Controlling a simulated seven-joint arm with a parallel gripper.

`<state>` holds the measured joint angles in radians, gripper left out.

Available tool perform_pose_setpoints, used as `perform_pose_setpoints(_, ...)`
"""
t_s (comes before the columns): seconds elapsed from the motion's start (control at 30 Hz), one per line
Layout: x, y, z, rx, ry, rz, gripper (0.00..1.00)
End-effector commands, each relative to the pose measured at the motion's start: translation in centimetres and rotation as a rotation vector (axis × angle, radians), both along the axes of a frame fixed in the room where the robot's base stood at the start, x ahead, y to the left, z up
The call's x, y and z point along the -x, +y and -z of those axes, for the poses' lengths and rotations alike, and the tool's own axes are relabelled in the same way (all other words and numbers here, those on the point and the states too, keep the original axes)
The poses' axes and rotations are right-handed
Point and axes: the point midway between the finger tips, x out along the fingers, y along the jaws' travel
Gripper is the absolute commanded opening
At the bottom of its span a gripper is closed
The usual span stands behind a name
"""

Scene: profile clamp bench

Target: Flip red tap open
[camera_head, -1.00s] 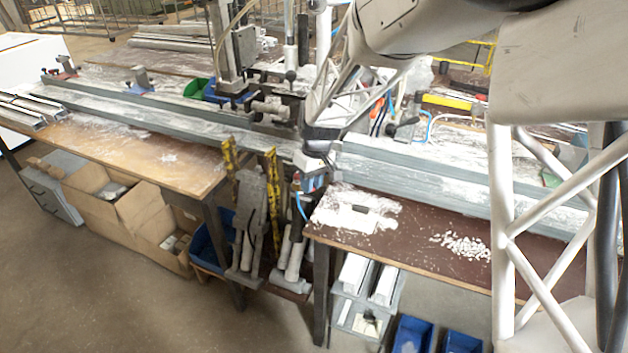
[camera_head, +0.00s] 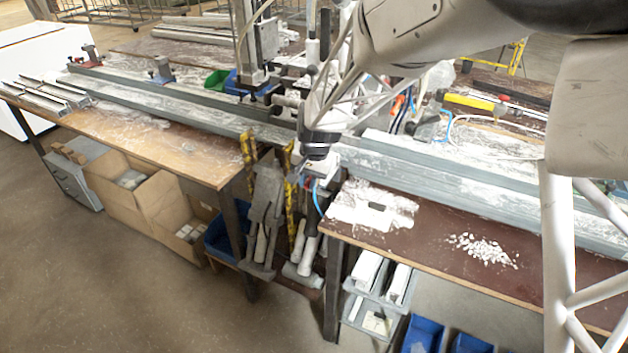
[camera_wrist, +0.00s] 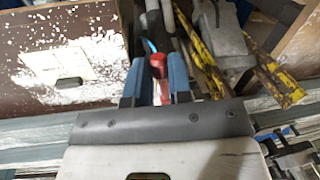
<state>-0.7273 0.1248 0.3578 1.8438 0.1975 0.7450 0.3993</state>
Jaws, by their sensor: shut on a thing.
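The red tap (camera_wrist: 158,66) shows in the wrist view between the two blue fingers of my gripper (camera_wrist: 157,72). My gripper is shut on it, one finger on each side. A thin blue hose (camera_wrist: 149,45) shows just beyond the tap. In the head view my gripper (camera_head: 309,180) points down at the front edge of the bench, by the gap between the two tabletops. The tap cannot be made out in the head view, where my wrist and gripper cover that spot.
Long grey profiles (camera_head: 440,175) run along the bench behind my gripper. Yellow bars (camera_head: 249,155) and grey metal parts stand in the gap close by. A brown tabletop (camera_head: 420,240) with white chips lies to the right. Cardboard boxes (camera_head: 125,205) stand below left; the floor in front is clear.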

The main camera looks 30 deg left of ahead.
Motion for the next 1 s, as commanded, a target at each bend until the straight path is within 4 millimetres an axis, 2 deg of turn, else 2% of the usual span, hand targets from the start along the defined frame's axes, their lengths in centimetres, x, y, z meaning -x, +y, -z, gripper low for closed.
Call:
perform_pose_setpoints(0.3, 0.08, 0.98, -0.06, -0.001, -0.002, 0.149, 0.0)
perform_pose_setpoints(0.83, 0.03, 1.18, -0.12, -0.002, -0.002, 0.182, 0.0)
perform_pose_setpoints(0.87, 0.02, 1.18, -0.12, -0.002, -0.002, 0.182, 0.21)
perform_pose_setpoints(1.0, 0.05, 1.15, -0.09, -0.001, -0.002, 0.181, 0.42)
